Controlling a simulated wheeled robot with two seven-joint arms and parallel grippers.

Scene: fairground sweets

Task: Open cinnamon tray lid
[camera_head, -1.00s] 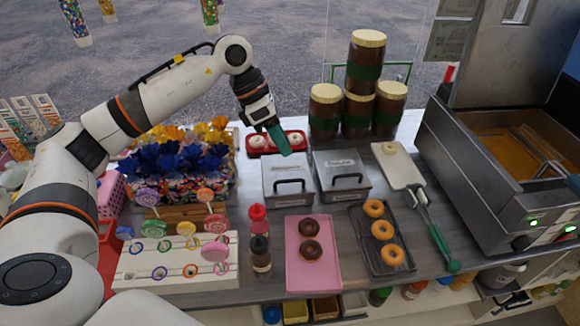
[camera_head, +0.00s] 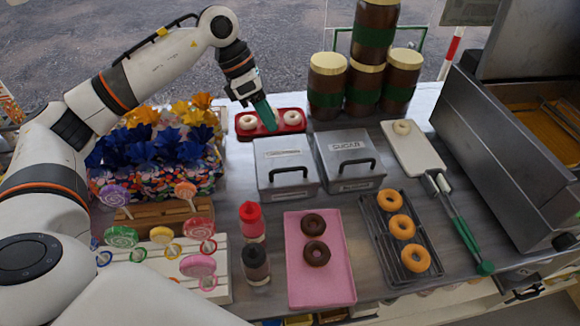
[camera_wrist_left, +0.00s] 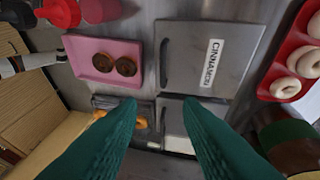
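The cinnamon tray (camera_head: 270,154) is a grey metal box with a flat lid and a dark bar handle (camera_head: 288,172). It stands left of a similar tray labelled sugar (camera_head: 362,150), and its lid is shut. The wrist view shows the lid (camera_wrist_left: 224,35) with its CINNAMON label and its handle (camera_wrist_left: 165,62). My left gripper (camera_head: 268,122) is above and behind the tray, apart from it, and appears in front of the red tray. In the wrist view its green fingers (camera_wrist_left: 160,108) are spread with nothing between them. My right gripper is out of view.
A red tray (camera_head: 244,132) with white doughnuts lies behind the cinnamon tray. A pink tray (camera_head: 328,278), a sauce bottle (camera_head: 251,220) and a doughnut rack (camera_head: 378,250) stand in front. Stacked brown jars (camera_head: 327,90) are behind right. Blue and yellow wrapped sweets (camera_head: 160,150) are left.

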